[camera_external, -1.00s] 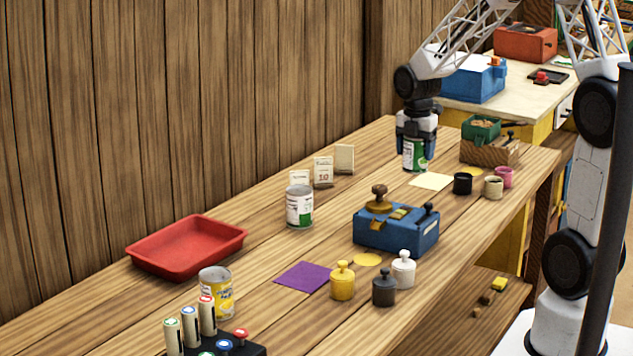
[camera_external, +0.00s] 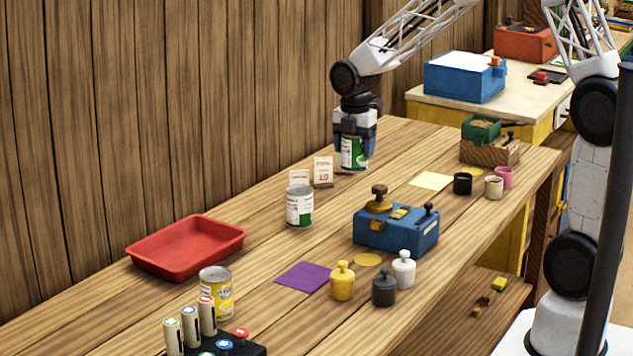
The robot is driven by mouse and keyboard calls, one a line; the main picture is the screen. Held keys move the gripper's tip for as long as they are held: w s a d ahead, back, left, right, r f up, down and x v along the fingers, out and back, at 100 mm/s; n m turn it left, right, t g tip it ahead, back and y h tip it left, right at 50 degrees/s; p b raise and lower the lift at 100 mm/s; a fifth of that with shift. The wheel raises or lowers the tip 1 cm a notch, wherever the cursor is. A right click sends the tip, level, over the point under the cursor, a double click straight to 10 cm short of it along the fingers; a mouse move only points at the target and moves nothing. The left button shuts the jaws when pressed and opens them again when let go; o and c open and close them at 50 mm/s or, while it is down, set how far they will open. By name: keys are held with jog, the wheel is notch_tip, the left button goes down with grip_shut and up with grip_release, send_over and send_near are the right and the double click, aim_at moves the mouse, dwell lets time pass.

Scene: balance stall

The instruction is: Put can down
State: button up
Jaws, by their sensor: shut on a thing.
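My gripper (camera_external: 354,146) points down near the back edge of the wooden table and is shut on a green and white can (camera_external: 353,158). The can is upright, with its top hidden by the fingers. I cannot tell whether its bottom touches the table. Another white and green can (camera_external: 299,207) stands on the table, nearer the camera and to the left. A yellow can (camera_external: 217,294) stands at the front left.
Small cards (camera_external: 323,172) stand just left of the held can. A red tray (camera_external: 188,247) lies at the left. A blue balance base (camera_external: 397,231) stands mid-table, with several weights before it. A cream square (camera_external: 431,181) lies flat to the right, near small cups (camera_external: 463,184).

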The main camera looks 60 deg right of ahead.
jog(key=w+a, duration=0.4)
jog(key=a, duration=1.2)
jog(key=w+a, duration=0.4)
jog(key=a, duration=1.2)
notch_tip(320, 180, down, 10)
jog(key=shift+w+a+r+n, duration=0.15)
jog(key=shift+a+r+n, duration=0.05)
jog(key=shift+n, duration=0.2)
jog(key=shift+w, duration=0.1)
send_near(188, 255)
jog(key=shift+s+f, duration=0.1)
jog(key=shift+s, duration=0.35)
jog(key=shift+w+a, duration=0.1)
jog(key=shift+w, duration=0.05)
jog(key=shift+w+f, duration=0.1)
jog(key=shift+w, duration=0.1)
jog(key=shift+f, duration=1.75)
